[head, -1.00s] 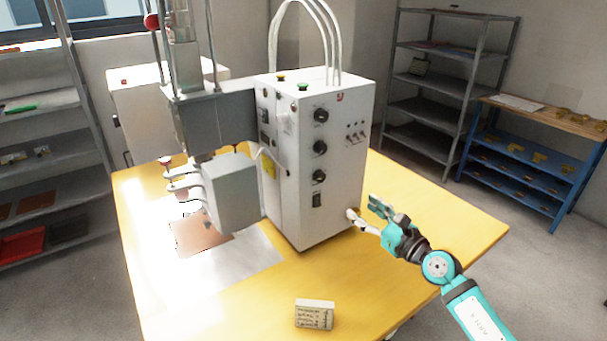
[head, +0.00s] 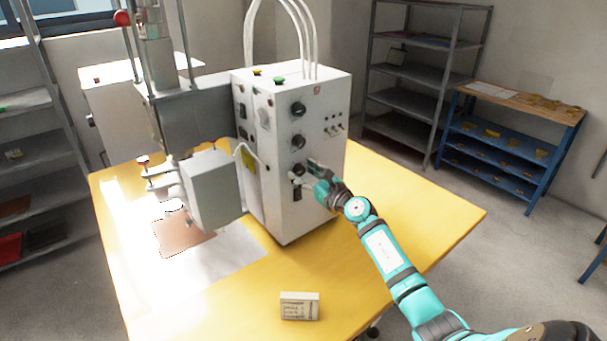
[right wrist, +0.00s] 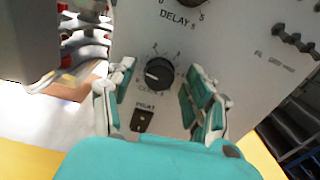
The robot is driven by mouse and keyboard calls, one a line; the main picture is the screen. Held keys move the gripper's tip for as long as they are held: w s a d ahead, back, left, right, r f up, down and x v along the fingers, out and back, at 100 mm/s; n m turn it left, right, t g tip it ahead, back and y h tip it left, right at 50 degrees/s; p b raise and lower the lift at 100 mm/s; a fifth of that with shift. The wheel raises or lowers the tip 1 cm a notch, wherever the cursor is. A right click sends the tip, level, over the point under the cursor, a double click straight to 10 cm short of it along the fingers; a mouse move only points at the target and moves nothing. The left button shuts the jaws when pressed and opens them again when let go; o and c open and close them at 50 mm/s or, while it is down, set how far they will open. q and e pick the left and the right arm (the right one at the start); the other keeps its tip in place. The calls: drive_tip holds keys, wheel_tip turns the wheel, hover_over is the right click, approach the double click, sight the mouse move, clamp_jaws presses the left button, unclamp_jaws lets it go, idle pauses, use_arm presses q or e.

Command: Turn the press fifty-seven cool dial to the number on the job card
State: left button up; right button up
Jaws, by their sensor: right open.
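The white press cabinet (head: 275,205) stands on the yellow table with three black dials in a column. The lowest is the cool dial; in the right wrist view this dial (right wrist: 159,73) is black and round, with "COOL" printed below it. A pale mark shows on its left side; the number it points to is too blurred to read. My right gripper (head: 304,168) is open in front of it, one finger on each side in the right wrist view (right wrist: 160,78); contact cannot be told. The job card (head: 300,306) stands at the table front, its writing too small to read. My left gripper is not in view.
The delay dial (right wrist: 192,2) is just above the cool dial, and a dark rocker switch (right wrist: 142,121) just below. Small toggles (head: 335,129) sit to the right on the panel. The press head (head: 212,190) stands left. The yellow table (head: 400,205) is clear at right.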

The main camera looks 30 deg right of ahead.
drive_tip(key=shift+w, duration=0.2)
clamp_jaws()
idle(0.3)
drive_tip(key=shift+m, duration=0.3)
drive_tip(key=shift+r+m+p, duration=0.1)
drive_tip(key=shift+m+p, duration=0.75)
drive_tip(key=shift+m, duration=0.05)
drive_tip(key=m+p, duration=0.1)
drive_tip(key=m, duration=0.1)
drive_tip(key=shift+m, duration=0.4)
drive_tip(key=m+p, duration=0.2)
drive_tip(key=m, duration=0.3)
drive_tip(key=shift+m, duration=0.3)
